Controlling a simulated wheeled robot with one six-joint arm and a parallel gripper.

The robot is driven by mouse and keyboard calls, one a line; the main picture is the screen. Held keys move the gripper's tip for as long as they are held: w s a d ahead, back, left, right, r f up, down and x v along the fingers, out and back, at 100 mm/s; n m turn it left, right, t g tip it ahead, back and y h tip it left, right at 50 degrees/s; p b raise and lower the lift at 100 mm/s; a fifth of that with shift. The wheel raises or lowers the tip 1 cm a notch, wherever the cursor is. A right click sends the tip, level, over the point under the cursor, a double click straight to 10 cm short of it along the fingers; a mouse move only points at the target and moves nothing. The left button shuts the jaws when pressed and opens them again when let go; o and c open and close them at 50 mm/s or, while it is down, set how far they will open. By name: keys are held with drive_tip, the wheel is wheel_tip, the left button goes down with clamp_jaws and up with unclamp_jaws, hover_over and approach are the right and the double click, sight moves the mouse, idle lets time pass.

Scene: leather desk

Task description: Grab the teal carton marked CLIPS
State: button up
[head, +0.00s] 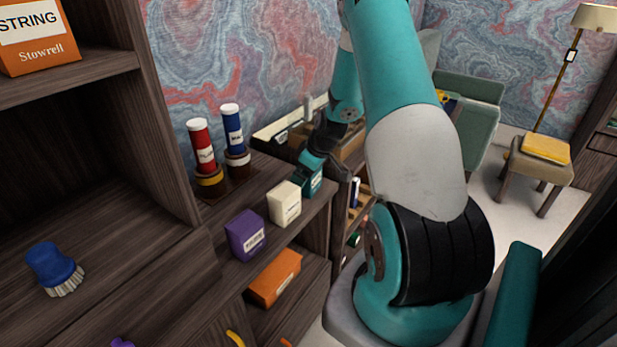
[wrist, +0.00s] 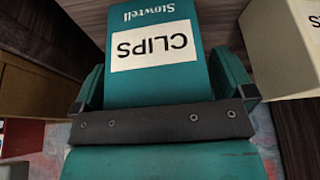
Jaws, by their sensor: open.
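The teal carton marked CLIPS (head: 312,183) stands at the far right end of a row of cartons on the dark wooden shelf. In the wrist view the carton (wrist: 153,50) fills the upper middle, its white CLIPS label upside down. My gripper (head: 318,160) is at the carton, partly hiding it in the head view. In the wrist view my gripper (wrist: 160,72) is open, one finger on each side of the carton. I cannot tell whether the fingers touch it.
A cream carton (head: 284,204) stands close beside the teal one, near the right finger in the wrist view (wrist: 283,48). A purple carton (head: 246,235) stands further left. Red (head: 201,146) and blue (head: 232,130) tubes stand behind. An orange box (head: 274,277) sits lower.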

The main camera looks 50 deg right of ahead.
drive_tip(key=c, duration=1)
